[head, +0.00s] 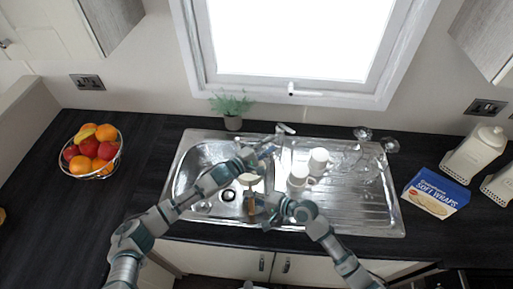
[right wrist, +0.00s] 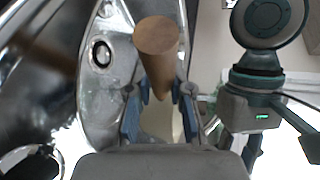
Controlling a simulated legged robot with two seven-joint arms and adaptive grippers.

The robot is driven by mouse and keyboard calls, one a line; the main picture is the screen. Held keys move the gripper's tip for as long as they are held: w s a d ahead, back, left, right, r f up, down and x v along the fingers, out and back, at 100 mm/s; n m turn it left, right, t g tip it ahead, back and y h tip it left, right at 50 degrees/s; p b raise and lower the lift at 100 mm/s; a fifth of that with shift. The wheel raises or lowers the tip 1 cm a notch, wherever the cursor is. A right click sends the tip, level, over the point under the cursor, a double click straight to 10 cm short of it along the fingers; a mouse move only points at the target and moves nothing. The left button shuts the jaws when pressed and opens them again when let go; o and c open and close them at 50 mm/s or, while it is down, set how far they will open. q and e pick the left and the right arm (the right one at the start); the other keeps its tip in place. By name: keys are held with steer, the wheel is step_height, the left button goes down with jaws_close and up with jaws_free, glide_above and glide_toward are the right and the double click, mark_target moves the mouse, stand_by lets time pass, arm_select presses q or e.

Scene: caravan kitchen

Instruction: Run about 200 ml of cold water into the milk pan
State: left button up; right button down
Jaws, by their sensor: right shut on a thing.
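The milk pan (head: 249,179), small and pale, is in the sink bowl and partly hidden by my arms. Its brown wooden handle (head: 251,206) points to the front edge. My right gripper (head: 262,211) is shut on this handle, which also shows between the fingers in the right wrist view (right wrist: 157,38). The tap (head: 286,129) stands at the back of the sink. My left gripper (head: 267,148) is just in front of the tap; whether it touches it or is open is unclear. No water stream is discernible.
The steel sink (head: 180,172) has a drainer on the right with white mugs (head: 299,176) and upturned glasses (head: 362,134). A plant (head: 232,108) stands behind the bowl. A wraps box (head: 436,192) is at the right, a fruit bowl (head: 92,152) at the left.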

arm_select(q)
steer(key=shift+a, duration=0.35)
arm_select(e)
steer(key=w+a, duration=0.3)
steer(key=w, duration=0.4)
steer(key=shift+a, duration=0.35)
arm_select(q)
steer(key=shift+d, duration=0.1)
arm_select(e)
steer(key=shift+d, duration=0.1)
arm_select(q)
steer(key=shift+w+d, duration=0.1)
steer(key=shift+d, duration=0.1)
arm_select(e)
steer(key=shift+d, duration=0.2)
arm_select(q)
steer(key=shift+a, duration=0.25)
arm_select(e)
steer(key=shift+a, duration=0.25)
arm_select(q)
steer(key=shift+d, duration=0.2)
arm_select(e)
steer(key=shift+d, duration=0.15)
arm_select(q)
steer(key=shift+a, duration=0.1)
